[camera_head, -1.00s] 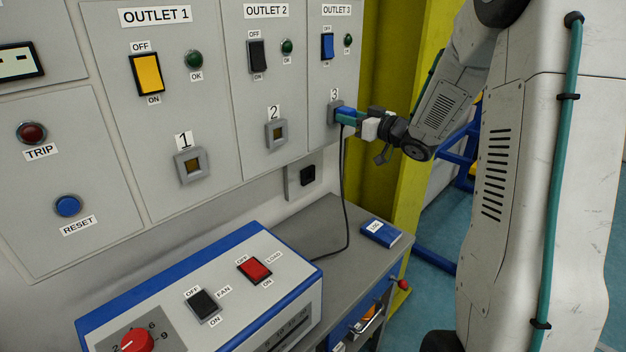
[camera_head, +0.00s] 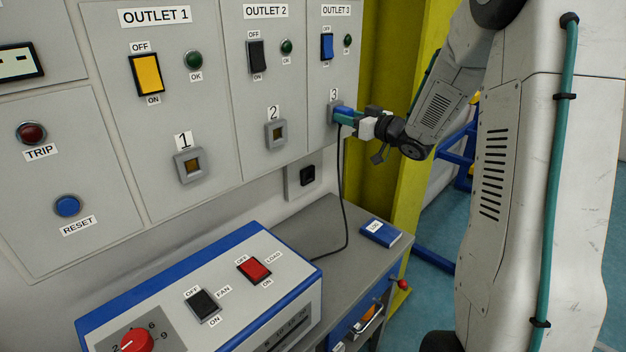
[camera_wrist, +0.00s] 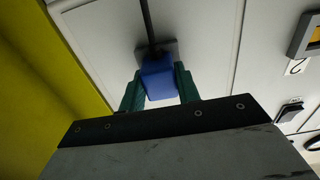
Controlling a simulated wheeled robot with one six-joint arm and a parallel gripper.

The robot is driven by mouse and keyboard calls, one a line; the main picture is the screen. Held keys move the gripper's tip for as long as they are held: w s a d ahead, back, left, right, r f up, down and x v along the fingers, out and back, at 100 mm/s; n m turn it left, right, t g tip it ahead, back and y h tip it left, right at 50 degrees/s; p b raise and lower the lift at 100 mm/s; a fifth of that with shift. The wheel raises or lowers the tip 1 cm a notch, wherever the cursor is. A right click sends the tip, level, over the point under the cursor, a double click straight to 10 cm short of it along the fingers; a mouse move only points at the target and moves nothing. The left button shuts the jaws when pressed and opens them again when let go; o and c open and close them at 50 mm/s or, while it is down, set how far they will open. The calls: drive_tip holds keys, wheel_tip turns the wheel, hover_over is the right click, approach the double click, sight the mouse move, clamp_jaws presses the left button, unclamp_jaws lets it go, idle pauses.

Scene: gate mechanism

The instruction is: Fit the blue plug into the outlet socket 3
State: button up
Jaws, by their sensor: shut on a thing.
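The blue plug (camera_head: 345,110) is at outlet socket 3 (camera_head: 333,112), on the grey panel under the label 3. My gripper (camera_head: 350,118) is shut on the plug, with its green fingers on either side. In the wrist view the blue plug (camera_wrist: 158,80) sits between the fingertips (camera_wrist: 159,88), with the grey socket plate (camera_wrist: 170,48) just beyond it. The plug's front face is hidden, so I cannot tell how deep it sits.
Outlet sockets 1 (camera_head: 190,166) and 2 (camera_head: 276,134) are to the left. Rocker switches sit above the sockets. A blue-edged control box (camera_head: 215,290) and a blue book (camera_head: 380,232) are on the bench below. A yellow post (camera_head: 400,190) stands close behind my gripper.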

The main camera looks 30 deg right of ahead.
drive_tip(key=o, duration=1.1)
drive_tip(key=shift+w+a, duration=0.1)
drive_tip(key=v, duration=0.8)
